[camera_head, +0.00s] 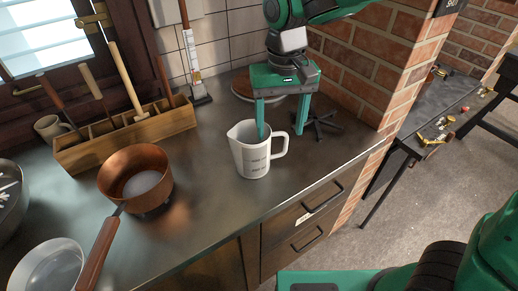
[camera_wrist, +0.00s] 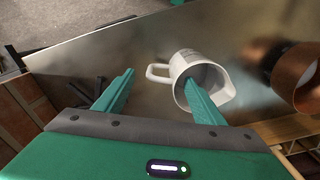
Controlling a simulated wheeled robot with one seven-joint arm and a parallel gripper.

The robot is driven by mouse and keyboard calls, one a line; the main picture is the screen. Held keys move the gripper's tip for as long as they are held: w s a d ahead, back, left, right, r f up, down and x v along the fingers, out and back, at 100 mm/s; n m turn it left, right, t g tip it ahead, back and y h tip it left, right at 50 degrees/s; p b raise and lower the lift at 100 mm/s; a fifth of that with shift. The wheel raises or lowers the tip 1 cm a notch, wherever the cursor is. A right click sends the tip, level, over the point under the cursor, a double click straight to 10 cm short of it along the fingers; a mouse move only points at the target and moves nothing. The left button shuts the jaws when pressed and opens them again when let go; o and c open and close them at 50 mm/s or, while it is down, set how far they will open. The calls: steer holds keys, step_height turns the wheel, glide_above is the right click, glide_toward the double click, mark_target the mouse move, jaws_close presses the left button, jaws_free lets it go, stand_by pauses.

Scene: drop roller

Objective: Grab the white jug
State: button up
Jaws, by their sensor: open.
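The white jug (camera_head: 250,155) stands upright on the metal counter, with dark measuring marks on its side and its handle to the right in the head view. It also shows in the wrist view (camera_wrist: 183,68), with its handle to the left. My green gripper (camera_head: 282,135) is over the jug from behind and is open. In the wrist view my gripper (camera_wrist: 160,95) has one finger inside the jug's mouth and the other outside, on the handle side. The jug's wall and handle lie between the fingers. I cannot tell whether either finger touches the jug.
A copper pan (camera_head: 135,172) sits left of the jug, its handle toward the front. A wooden tool box (camera_head: 127,138) with upright handles stands behind it. A brick pillar (camera_head: 365,75) rises at the right. The counter (camera_head: 215,220) in front of the jug is clear.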

steer(key=shift+w+a+f, duration=0.1)
steer(key=shift+f, duration=2.1)
steer(key=shift+w+f, duration=0.1)
steer(key=shift+f, duration=2.1)
jaws_close()
